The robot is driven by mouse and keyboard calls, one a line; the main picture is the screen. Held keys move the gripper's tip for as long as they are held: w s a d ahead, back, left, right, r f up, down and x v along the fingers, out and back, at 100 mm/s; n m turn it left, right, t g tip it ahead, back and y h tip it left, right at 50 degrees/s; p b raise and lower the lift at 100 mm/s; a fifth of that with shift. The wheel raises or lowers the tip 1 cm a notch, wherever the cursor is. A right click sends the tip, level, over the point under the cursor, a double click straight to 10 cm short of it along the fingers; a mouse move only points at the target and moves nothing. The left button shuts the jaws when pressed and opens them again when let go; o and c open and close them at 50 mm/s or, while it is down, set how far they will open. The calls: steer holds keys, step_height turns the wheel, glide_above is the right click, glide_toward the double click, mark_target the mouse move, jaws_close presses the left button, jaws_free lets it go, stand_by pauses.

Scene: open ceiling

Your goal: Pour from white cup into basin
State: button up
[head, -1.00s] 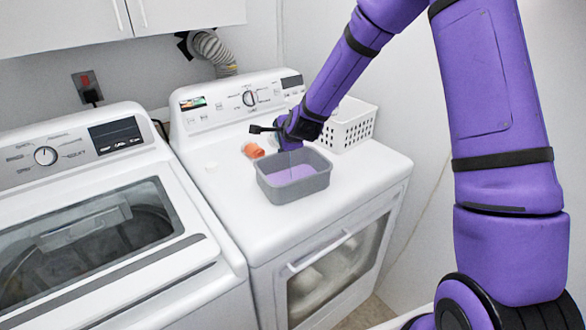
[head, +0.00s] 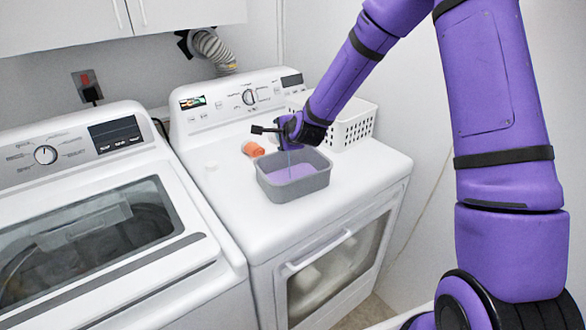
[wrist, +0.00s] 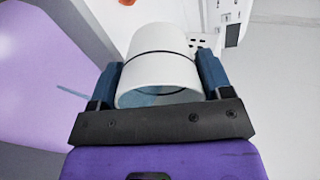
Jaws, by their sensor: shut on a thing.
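My gripper (wrist: 157,78) is shut on the white cup (wrist: 160,55), one dark blue finger on each side of it in the wrist view. The cup has a thin dark band, and its opening shows some blue inside. In the head view my gripper (head: 287,131) is over the back part of the grey basin (head: 292,190) on the dryer; the cup is hidden there. The basin's inside is purple. A thin bluish streak (head: 290,160) runs down from the gripper toward the basin, and a blue streak also shows left of the cup in the wrist view.
An orange container (head: 253,149) lies on the dryer top (head: 225,185), behind and left of the basin. A white perforated basket (head: 350,127) stands behind and right. A washer (head: 100,215) is on the left.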

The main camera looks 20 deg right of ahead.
steer(key=shift+s+r+t+y+p, duration=0.2)
steer(key=shift+r+t+y+p, duration=0.15)
steer(key=shift+t, duration=0.65)
stand_by(0.8)
steer(key=shift+s+d+f+t, duration=0.15)
steer(key=shift+s+f+t, duration=0.25)
steer(key=shift+f, duration=0.2)
steer(key=shift+s+d+f+t, duration=0.1)
steer(key=shift+s+f+t, duration=0.3)
steer(key=shift+f, duration=0.2)
steer(key=shift+s+r+m+t+y+p, duration=0.2)
steer(key=shift+r+m+t+y+p, duration=0.15)
steer(key=shift+t, duration=0.65)
stand_by(0.6)
steer(key=shift+f, duration=0.1)
steer(key=shift+w+f+g, duration=0.1)
steer(key=shift+w+g, duration=0.2)
steer(key=shift+g, duration=0.6)
steer(key=r, duration=0.1)
steer(key=w+g, duration=0.1)
steer(key=r, duration=0.1)
steer(key=shift+w+a+r+g+h, duration=0.25)
steer(key=shift+w+r+g+h, duration=0.05)
steer(key=shift+r+g+h, duration=0.1)
steer(key=shift+f+g, duration=0.5)
steer(key=shift+g, duration=0.2)
steer(key=shift+w+f+g, duration=0.1)
steer(key=shift+g, duration=0.2)
